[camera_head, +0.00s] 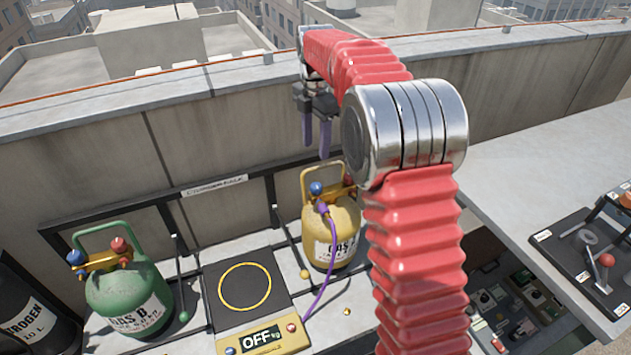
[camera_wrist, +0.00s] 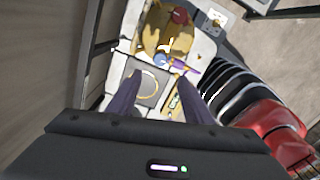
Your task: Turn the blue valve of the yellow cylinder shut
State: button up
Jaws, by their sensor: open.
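The yellow cylinder (camera_head: 345,222) stands upright in the rack, right of the scale. Its blue valve knob (camera_head: 316,188) is at the upper left of its top, and a red knob (camera_head: 350,180) is on the right, partly behind my arm. A purple hose runs from its fitting down to the front. My gripper (camera_head: 316,148) is open and empty, pointing down above the blue knob and apart from it. In the wrist view, the yellow cylinder (camera_wrist: 152,38) is at the top, and the blue knob (camera_wrist: 160,61) appears just beyond and between the purple fingertips (camera_wrist: 158,77).
A green cylinder (camera_head: 130,297) with blue and red knobs stands at left, beside a black nitrogen cylinder (camera_head: 32,318). A scale (camera_head: 246,286) reading OFF lies between the cylinders. A parapet wall (camera_head: 90,160) rises behind. A tool panel (camera_head: 580,260) is at right.

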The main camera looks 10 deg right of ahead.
aim_at(316, 185)
notch_tip(316, 185, down, 14)
jog(key=shift+r, duration=0.1)
dwell(0.7)
jog(key=shift+c, duration=0.5)
jog(key=c, duration=1)
